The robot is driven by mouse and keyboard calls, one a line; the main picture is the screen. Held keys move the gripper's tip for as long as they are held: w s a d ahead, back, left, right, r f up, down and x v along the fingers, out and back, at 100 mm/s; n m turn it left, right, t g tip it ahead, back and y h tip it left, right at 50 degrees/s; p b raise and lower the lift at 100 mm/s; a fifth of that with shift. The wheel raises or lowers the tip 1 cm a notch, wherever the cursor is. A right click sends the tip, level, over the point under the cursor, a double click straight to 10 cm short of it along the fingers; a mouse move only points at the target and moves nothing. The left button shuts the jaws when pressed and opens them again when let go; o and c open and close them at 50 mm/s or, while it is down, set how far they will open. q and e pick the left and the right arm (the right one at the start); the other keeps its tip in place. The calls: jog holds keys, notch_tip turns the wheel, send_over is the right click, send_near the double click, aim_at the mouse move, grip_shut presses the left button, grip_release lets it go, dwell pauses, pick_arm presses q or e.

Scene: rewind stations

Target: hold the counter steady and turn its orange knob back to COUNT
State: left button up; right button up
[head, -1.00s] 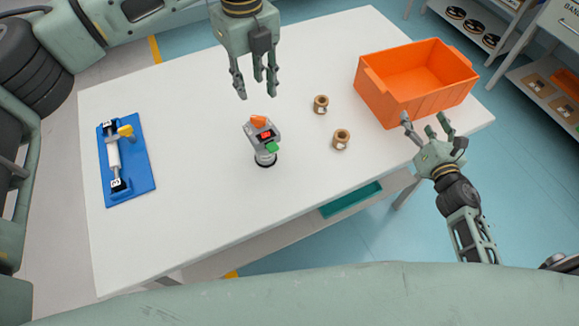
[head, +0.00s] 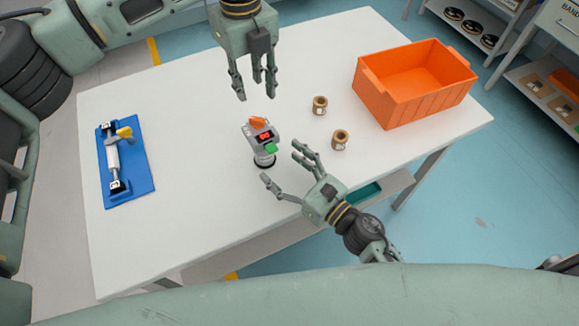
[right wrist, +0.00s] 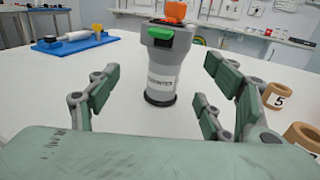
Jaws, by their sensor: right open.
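The counter (head: 263,147) stands upright on the white table. It is a grey post with a dark base, a red display, a green button and an orange knob (head: 257,122) on top. In the right wrist view the counter (right wrist: 163,70) shows its label between my open fingers, apart from them. My right gripper (head: 279,164) is open at the table's front edge, its fingers pointing at the counter's lower part. My left gripper (head: 254,90) hangs above and behind the knob, fingers apart and pointing down, holding nothing.
Two brown rolls (head: 320,105) (head: 340,139) stand right of the counter. An orange bin (head: 410,100) is at the table's right end. A blue board with a roller (head: 140,175) lies at the left. The white table (head: 200,210) is clear between the board and counter.

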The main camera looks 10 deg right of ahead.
aim_at(268, 164)
jog(key=x, duration=0.6)
jog(key=shift+w+a, duration=0.1)
jog(key=shift+w, duration=0.15)
jog(key=shift+c, duration=0.5)
